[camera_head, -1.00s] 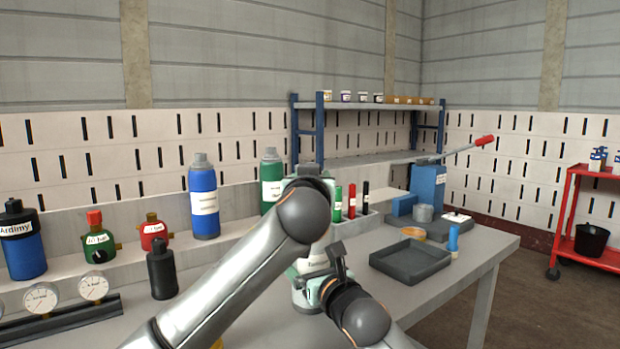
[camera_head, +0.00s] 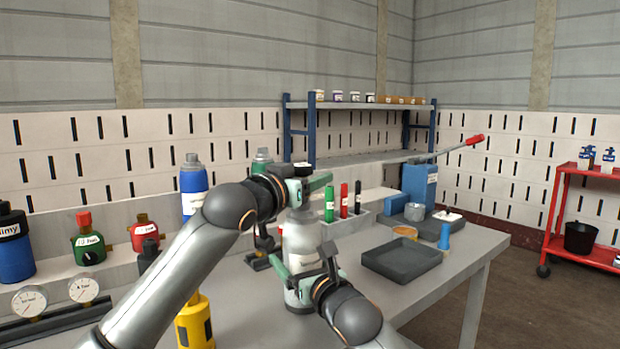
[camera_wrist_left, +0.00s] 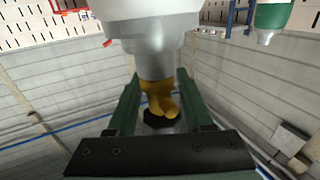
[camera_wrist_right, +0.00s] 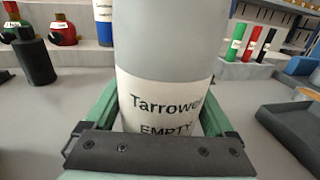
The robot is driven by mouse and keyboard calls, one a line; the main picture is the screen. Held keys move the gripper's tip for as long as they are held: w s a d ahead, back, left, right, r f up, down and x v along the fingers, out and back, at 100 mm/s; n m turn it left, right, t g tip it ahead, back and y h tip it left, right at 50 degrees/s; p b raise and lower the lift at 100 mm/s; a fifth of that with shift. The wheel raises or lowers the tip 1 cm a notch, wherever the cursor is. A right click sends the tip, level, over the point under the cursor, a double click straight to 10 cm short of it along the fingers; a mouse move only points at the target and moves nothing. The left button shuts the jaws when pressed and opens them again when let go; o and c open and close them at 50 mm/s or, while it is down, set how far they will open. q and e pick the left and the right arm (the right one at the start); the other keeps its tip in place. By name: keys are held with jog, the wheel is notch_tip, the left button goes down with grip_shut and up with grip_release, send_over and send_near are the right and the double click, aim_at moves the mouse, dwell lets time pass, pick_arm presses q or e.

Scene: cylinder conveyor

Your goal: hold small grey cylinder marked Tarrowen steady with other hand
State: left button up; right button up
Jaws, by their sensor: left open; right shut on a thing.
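The small grey cylinder (camera_head: 301,243) stands upright on the workbench. In the right wrist view its white label (camera_wrist_right: 165,106) reads "Tarrowe…" and "EMPTY". My right gripper (camera_head: 305,272) is shut on the cylinder's lower body. My left gripper (camera_head: 306,187) is open at the top of the cylinder. In the left wrist view its fingers (camera_wrist_left: 157,86) stand on either side of the brass valve (camera_wrist_left: 160,90), with a dark part below it in the picture. I cannot tell whether they touch it.
A yellow item (camera_head: 196,325) stands in front on the bench. Blue (camera_head: 194,180) and green (camera_head: 262,158) cylinders stand behind. A marker holder (camera_head: 346,225) and a dark empty tray (camera_head: 402,262) lie to the right. Gauges (camera_head: 29,302) sit at the left.

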pick_arm(q)
jog(key=shift+s+d+r+m+g+h, duration=0.1)
jog(key=shift+s+d+m+g+h, duration=0.1)
jog(key=shift+m+g+h, duration=0.8)
jog(key=shift+s+d+f+m+g+h, duration=0.1)
jog(key=shift+s+d+m+g+h, duration=0.05)
jog(key=shift+m+g+h, duration=0.85)
jog(key=shift+s+d+r+m+g+h, duration=0.1)
jog(key=shift+s+d+m+g+h, duration=0.1)
jog(key=shift+m+g+h, duration=0.8)
grip_shut()
jog(key=shift+w+a+n, duration=0.1)
jog(key=shift+n, duration=0.3)
jog(key=shift+t, duration=0.4)
jog(key=shift+w+a+n+t+y, duration=0.15)
jog(key=shift+n+t+y, duration=0.8)
jog(key=shift+y, duration=0.1)
jog(key=shift+w+a+n+t+y, duration=0.2)
jog(key=shift+n+t+y, duration=0.7)
jog(key=shift+y, duration=0.1)
jog(key=shift+w+a+n+t+y, duration=0.15)
jog(key=shift+n+t+y, duration=0.7)
jog(key=shift+n+y, duration=0.15)
jog(key=shift+y, duration=0.25)
